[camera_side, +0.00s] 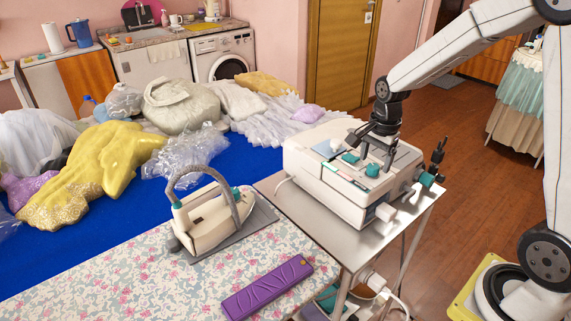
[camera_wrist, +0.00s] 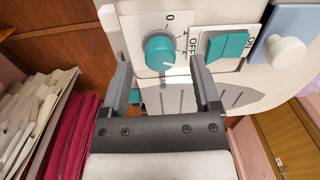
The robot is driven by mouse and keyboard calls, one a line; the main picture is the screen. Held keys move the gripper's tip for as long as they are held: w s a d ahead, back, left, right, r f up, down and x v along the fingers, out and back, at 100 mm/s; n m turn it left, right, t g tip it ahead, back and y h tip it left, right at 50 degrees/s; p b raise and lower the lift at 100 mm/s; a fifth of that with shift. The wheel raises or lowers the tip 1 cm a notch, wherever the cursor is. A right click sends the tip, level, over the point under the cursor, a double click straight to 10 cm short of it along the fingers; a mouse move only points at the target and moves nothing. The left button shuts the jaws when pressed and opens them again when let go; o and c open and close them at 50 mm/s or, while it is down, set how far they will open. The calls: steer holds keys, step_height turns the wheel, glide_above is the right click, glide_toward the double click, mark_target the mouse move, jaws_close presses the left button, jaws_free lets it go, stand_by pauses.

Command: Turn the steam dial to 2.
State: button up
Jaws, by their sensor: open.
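The steam dial (camera_wrist: 158,50) is a round teal knob on a white plate on top of the cream steam station (camera_side: 322,182). In the wrist view, its scale shows 0 above it, with 1 and 2 down its right side. A pale mark shows at the knob's lower right edge; its exact reading is hard to tell. My gripper (camera_wrist: 160,60) is open, with one finger on each side of the dial and gaps between.
A teal rocker switch (camera_wrist: 228,45) marked OFF and ON sits right of the dial. Beyond it is a blue panel with a white knob (camera_wrist: 285,50).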

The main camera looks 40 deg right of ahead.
mark_target(375, 167)
steer(key=shift+s+r, duration=0.15)
steer(key=shift+r, duration=2.85)
